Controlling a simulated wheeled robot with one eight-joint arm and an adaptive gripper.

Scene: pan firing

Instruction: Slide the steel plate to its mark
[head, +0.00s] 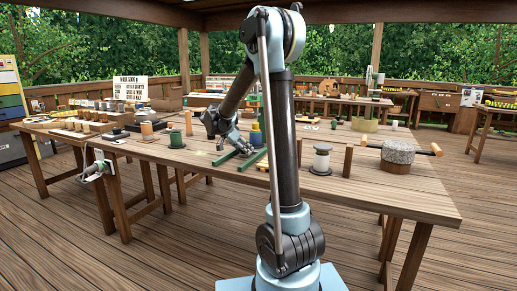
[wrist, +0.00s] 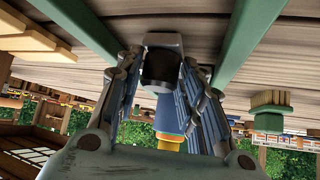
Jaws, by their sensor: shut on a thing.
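My gripper (head: 222,140) is low over the workbench, beside two green rails (head: 247,160). In the wrist view, my gripper (wrist: 161,62) has its fingers on both sides of a small grey block with a dark face (wrist: 163,42), and is shut on it. This block lies between the green rails (wrist: 237,40) in that view. I take it to be the steel plate or its grip; its full outline is hidden.
A blue and yellow cylinder (head: 256,136) stands close behind the rails. The bench's front right (head: 400,195) is clear.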

